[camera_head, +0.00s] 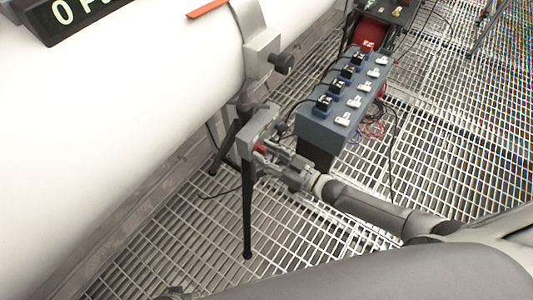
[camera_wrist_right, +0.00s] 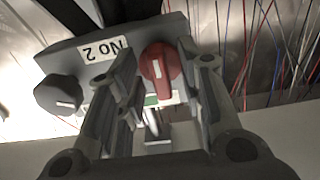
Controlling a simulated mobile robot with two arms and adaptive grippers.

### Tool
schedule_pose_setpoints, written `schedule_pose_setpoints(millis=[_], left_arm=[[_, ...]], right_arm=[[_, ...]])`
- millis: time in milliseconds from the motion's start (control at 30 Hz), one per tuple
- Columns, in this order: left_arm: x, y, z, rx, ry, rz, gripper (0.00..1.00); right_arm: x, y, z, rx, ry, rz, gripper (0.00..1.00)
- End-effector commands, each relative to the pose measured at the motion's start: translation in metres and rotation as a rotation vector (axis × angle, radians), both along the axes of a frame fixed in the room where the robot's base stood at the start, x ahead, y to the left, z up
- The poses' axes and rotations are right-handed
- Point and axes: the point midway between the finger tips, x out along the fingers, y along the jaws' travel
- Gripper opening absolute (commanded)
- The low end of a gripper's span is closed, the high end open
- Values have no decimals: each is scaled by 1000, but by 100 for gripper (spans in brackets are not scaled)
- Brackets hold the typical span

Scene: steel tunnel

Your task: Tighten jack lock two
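The jack lock (camera_head: 262,127) is a grey box on a dark stand with legs, beside the white tube. In the right wrist view its face carries an upside-down label reading No 2 (camera_wrist_right: 97,49), a dark knob (camera_wrist_right: 60,95) on the left and a red knob (camera_wrist_right: 161,68) with a white mark. My right gripper (camera_head: 268,157) is at the box, its fingers apart on either side of the red knob. A gap shows between the left finger and the knob; contact of the right finger is unclear.
A blue-grey control box (camera_head: 325,115) with several black switches and white labels stands behind my right gripper. A clamp with a black knob (camera_head: 283,63) sits on the white tube (camera_head: 130,110). Cables lie on the grating floor (camera_head: 215,240).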

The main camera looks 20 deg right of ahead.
Motion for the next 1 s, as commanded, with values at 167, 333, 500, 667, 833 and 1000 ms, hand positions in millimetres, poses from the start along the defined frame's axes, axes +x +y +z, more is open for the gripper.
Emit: schedule_pose_setpoints(millis=[167,333,500,667,833,1000], left_arm=[[1,-3,0,-5,-1,1,61],[1,-2,0,-4,-1,1,61],[1,-1,0,-3,-2,2,61],[1,-1,0,-2,-1,2,61],[0,-1,0,-1,-1,1,61],[0,0,0,-1,-1,1,61]], right_arm=[[0,0,1,1,-2,0,35],[-10,-9,0,-1,1,-1,35],[-38,-30,-1,-2,3,-1,35],[-65,-50,-1,-2,2,0,35],[-85,-66,-1,-2,1,0,35],[-94,-73,0,1,-1,0,35]])
